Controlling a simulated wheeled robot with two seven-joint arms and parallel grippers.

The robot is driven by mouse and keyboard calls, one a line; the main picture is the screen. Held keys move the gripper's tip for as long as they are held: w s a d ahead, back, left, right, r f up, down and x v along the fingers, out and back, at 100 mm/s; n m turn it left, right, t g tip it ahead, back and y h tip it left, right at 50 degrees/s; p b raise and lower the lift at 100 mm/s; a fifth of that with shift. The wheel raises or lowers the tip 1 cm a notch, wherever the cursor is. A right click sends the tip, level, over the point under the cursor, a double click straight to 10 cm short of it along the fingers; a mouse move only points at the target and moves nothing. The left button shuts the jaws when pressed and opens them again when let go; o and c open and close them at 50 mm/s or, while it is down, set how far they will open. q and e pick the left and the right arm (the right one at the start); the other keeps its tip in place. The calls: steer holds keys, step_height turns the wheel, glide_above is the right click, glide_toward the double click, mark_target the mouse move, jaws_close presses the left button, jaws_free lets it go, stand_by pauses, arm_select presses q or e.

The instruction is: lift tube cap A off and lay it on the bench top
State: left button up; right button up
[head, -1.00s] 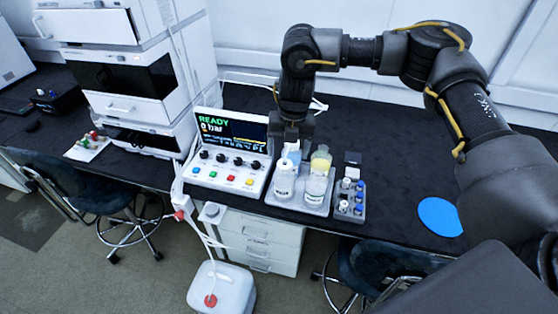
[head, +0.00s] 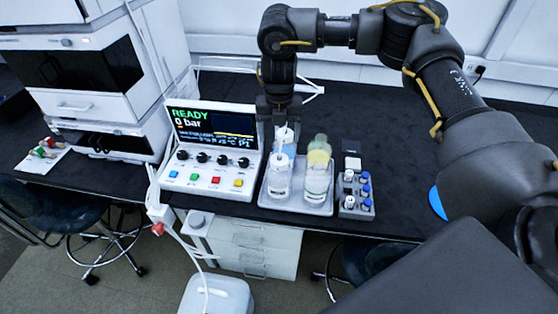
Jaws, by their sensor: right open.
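A bottle with a white cap (head: 284,134) and bluish contents stands at the back left of a grey tray (head: 263,201). I take this cap for tube cap A, but no label is readable. A white-capped bottle (head: 277,179) stands in front of it. My right gripper (head: 279,123) points down, open, right at the white cap of the back bottle. Whether its fingers straddle or touch the cap is unclear. My left gripper is out of view.
A control panel (head: 212,150) reading READY, 0 bar stands close left of the tray. A small vial rack (head: 348,208) is close right. A blue disc (head: 437,203) is partly behind my arm. Dark bench top (head: 398,200) is clear right of the rack.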

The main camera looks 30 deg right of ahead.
mark_target(279, 157)
step_height(279, 157, down, 4)
steer(key=shift+w+f, duration=0.1)
steer(key=shift+f+p, duration=0.1)
steer(key=shift+p, duration=0.25)
step_height(279, 157, down, 4)
steer(key=shift+d+f+p, duration=0.1)
steer(key=shift+f+p, duration=0.1)
steer(key=shift+p, duration=0.85)
steer(key=shift+f, duration=0.3)
steer(key=shift+c, duration=0.4)
steer(key=c, duration=1)
